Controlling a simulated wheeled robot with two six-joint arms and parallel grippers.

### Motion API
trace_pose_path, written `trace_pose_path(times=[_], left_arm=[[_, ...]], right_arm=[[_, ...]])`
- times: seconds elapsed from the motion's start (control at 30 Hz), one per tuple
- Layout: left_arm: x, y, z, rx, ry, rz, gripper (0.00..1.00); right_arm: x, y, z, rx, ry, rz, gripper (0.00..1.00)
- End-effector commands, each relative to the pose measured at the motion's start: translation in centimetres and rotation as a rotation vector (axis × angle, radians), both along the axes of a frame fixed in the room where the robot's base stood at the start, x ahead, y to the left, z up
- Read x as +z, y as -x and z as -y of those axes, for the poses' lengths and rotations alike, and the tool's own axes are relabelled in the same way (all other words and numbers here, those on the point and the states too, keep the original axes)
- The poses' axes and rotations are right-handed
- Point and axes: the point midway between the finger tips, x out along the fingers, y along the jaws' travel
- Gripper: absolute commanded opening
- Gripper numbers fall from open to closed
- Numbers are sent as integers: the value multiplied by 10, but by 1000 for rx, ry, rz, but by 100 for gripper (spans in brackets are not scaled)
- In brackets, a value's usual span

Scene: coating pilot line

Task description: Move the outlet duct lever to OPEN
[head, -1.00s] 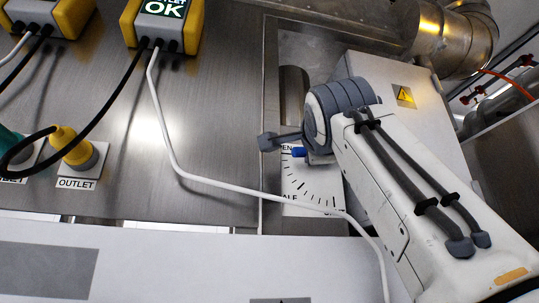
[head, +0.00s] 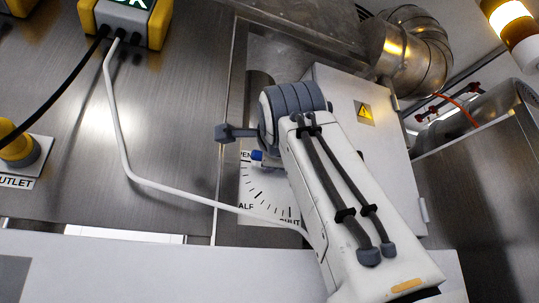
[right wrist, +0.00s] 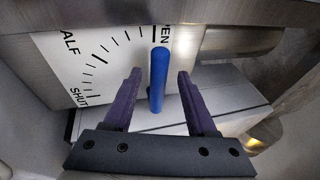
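The outlet duct lever has a blue handle (right wrist: 158,70); in the head view only a small blue piece (head: 256,155) shows beside my right wrist. The white dial plate (head: 262,190) carries tick marks and OPEN, HALF and SHUT lettering, partly hidden. In the right wrist view the handle points at the OPEN end of the dial plate (right wrist: 75,60) and covers part of that word. My right gripper (right wrist: 160,74) is open, with one purple finger on each side of the handle and visible gaps between. My left gripper is not in view.
A white cable (head: 165,187) hangs from a yellow-grey box (head: 125,20) and runs across to behind my right arm. A grey cabinet (head: 392,150) with a warning sign stands right of the lever. A metal duct (head: 410,50) is above it.

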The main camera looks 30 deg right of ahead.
Motion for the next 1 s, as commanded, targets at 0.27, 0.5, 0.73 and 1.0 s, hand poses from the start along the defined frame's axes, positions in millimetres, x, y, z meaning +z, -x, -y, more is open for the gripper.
trace_pose_path(times=[0.27, 0.5, 0.73, 1.0], left_arm=[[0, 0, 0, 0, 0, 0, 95], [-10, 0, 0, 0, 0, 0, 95], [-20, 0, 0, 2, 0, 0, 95], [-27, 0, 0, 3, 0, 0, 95]], right_arm=[[-1, 0, -1, 3, 1, -2, 56], [-7, 14, -10, 9, 2, -1, 56], [-14, 39, -22, 11, 2, -1, 56], [-18, 59, -32, 11, 4, -2, 56]])
